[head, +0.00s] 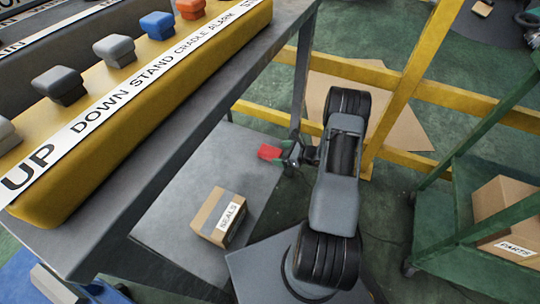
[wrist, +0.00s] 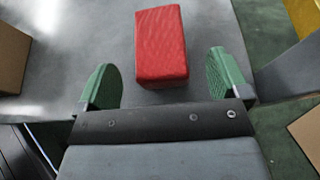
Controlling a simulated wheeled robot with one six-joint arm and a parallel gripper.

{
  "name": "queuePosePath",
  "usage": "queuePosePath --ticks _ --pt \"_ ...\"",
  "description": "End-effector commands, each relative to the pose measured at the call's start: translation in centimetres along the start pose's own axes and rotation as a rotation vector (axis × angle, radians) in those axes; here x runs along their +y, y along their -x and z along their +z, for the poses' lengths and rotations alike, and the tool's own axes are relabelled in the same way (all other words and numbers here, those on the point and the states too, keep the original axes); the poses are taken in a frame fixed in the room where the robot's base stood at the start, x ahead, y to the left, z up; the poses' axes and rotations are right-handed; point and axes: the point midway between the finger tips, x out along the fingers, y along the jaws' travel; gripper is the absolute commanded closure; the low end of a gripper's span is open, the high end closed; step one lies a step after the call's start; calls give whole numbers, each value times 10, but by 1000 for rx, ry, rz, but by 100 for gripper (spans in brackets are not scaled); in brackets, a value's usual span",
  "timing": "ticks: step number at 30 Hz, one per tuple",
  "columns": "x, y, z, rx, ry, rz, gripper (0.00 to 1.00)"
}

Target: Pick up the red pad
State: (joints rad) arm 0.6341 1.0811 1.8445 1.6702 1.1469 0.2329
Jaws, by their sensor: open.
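The red pad (wrist: 160,42) is a small red block. In the wrist view it lies on a grey surface, ahead of and between the two green fingers of my gripper (wrist: 167,80). The fingers are spread apart and nothing is between their tips but the near end of the pad's line. In the head view the red pad (head: 269,152) shows at the left of my gripper (head: 287,155), near the right edge of the low grey platform (head: 165,215). My arm hides part of the area to the right.
A cardboard box labelled SEALS (head: 218,217) stands on the same platform. A yellow button panel (head: 130,120) on a grey table overhangs at the left. Yellow rails (head: 440,95) run behind. A green cart (head: 485,225) with a PARTS box (head: 508,215) stands at the right.

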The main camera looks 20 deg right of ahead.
Motion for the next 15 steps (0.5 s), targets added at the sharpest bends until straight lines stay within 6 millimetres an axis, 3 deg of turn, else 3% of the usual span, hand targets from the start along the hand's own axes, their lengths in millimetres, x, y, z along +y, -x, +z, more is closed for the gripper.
queuePosePath --ticks 6,15 --pt "0 -29 -2 1 1 0 6" --pt "0 -35 0 1 -1 -2 6"
